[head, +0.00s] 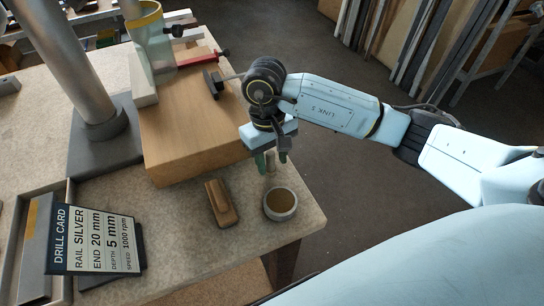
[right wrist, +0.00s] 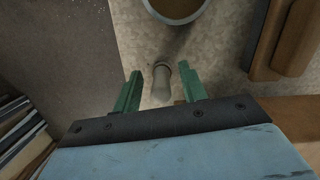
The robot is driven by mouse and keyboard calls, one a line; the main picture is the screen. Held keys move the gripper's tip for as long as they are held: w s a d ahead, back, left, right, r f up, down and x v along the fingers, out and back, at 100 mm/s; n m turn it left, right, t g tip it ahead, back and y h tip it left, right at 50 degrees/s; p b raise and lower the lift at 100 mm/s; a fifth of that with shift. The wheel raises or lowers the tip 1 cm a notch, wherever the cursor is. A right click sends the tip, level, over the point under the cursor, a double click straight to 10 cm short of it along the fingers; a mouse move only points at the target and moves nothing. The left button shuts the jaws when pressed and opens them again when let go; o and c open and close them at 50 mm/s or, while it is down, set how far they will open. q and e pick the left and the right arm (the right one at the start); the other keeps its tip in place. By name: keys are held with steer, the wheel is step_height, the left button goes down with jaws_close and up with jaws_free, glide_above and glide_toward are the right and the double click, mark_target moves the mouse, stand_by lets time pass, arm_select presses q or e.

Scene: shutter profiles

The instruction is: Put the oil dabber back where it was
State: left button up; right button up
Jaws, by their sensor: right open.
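The oil dabber (head: 271,167) is a small pale, round-ended peg next to a round grey dish (head: 281,204) with a brown inside. In the right wrist view the dabber (right wrist: 161,82) shows between the green fingers, with gaps at its sides, outside the dish (right wrist: 178,8). My right gripper (head: 272,158) is open and points down around the dabber, behind the dish in the head view; it also shows in the right wrist view (right wrist: 161,90). I cannot tell whether the dabber's lower end touches the worktop. My left gripper is not in view.
A brown wooden block (head: 221,203) lies left of the dish. A large wooden block (head: 190,125) with red-handled clamps stands behind. A drill card (head: 95,240) and a grey column (head: 75,70) are at left. The worktop (head: 180,235) ends just right of the dish.

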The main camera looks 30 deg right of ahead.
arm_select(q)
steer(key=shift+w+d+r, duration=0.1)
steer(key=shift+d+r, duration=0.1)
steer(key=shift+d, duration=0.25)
arm_select(e)
step_height(320, 180, up, 12)
steer(key=w, duration=0.1)
steer(key=shift+w, duration=0.25)
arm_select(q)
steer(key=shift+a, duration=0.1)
arm_select(e)
steer(key=shift+s+a+f, duration=0.1)
